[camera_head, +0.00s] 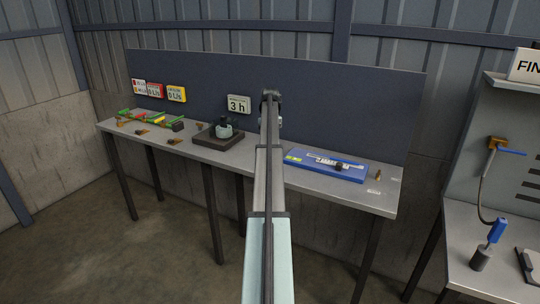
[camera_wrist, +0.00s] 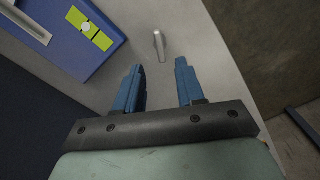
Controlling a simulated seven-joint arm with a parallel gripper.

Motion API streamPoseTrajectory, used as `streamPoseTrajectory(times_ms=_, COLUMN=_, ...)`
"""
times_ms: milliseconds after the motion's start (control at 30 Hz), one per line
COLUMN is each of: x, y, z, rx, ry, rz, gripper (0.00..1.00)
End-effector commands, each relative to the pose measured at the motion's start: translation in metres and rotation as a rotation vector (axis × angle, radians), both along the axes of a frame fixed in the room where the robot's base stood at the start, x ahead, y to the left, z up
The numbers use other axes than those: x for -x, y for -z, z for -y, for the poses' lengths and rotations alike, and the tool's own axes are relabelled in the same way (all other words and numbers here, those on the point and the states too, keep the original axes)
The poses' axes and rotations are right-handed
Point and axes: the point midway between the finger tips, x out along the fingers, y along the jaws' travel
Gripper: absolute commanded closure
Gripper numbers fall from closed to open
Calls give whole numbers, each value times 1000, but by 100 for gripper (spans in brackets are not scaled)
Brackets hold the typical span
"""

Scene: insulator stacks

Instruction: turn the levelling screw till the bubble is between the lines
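A blue plate (camera_head: 340,172) lies on the bench right of my arm, and its corner shows in the wrist view (camera_wrist: 60,45). A yellow-green level vial (camera_wrist: 90,30) with dark marks is set in that corner; it also shows in the head view (camera_head: 293,158). A small metal peg (camera_wrist: 158,45) is beside the plate, possibly the levelling screw. My gripper (camera_wrist: 160,66) is open, its blue fingers apart and empty. The peg appears between and just beyond the fingertips. In the head view my arm hides the gripper.
A dark tray with a pale device (camera_head: 223,130) stands left of my arm. Green parts (camera_head: 150,119) lie farther left. A small brass piece (camera_head: 378,176) is at the bench's right end. The dark back panel (camera_head: 360,105) rises behind the bench.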

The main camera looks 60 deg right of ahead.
Motion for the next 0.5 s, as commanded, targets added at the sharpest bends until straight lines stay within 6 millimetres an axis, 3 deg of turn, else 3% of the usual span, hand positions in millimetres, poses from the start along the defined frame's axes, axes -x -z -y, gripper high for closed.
streamPoseTrajectory(times_ms=200, x=0, y=38, z=-1, rx=-1, ry=0, rz=0, gripper=62)
streamPoseTrajectory(times_ms=500, x=0, y=67, z=0, rx=0, ry=0, rz=0, gripper=62)
